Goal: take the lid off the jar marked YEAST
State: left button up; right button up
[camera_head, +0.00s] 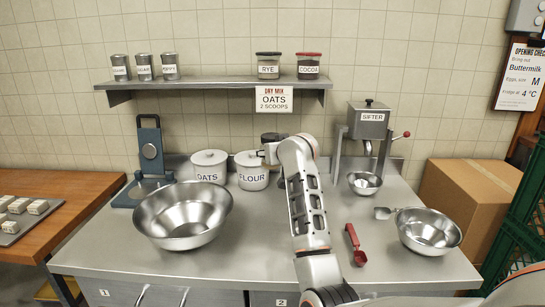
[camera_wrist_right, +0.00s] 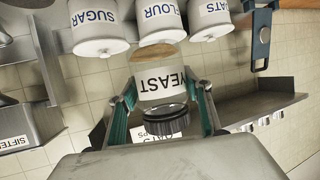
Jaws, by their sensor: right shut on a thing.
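The jar marked YEAST (camera_wrist_right: 158,82) shows in the right wrist view, which is upside down. It has a white label, a tan end and a dark ridged lid (camera_wrist_right: 165,115). My right gripper (camera_wrist_right: 166,92) has one finger on each side of the jar and is shut on it. The jar appears held up, clear of the worktop. Whether the lid is seated tight I cannot tell. In the head view my right gripper (camera_head: 271,153) is beside the FLOUR canister, and most of the jar is hidden. My left gripper is in neither view.
The OATS canister (camera_head: 209,166) and FLOUR canister (camera_head: 251,171) stand at the back. The SUGAR canister (camera_wrist_right: 101,28) shows in the wrist view. A shelf (camera_head: 215,83) is above.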

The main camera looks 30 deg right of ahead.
jog(key=o, duration=0.6)
jog(key=c, duration=1.1)
jog(key=shift+o, duration=0.2)
jog(key=s+a+r+n+y, duration=0.1)
jog(key=s+a, duration=0.7)
jog(key=s, duration=0.4)
jog(key=s+a+r+n+y, duration=0.1)
jog(key=s+a, duration=0.7)
jog(key=s, duration=0.4)
jog(key=shift+s+a+r+y, duration=0.25)
jog(key=shift+s+y, duration=0.1)
jog(key=shift+y, duration=0.05)
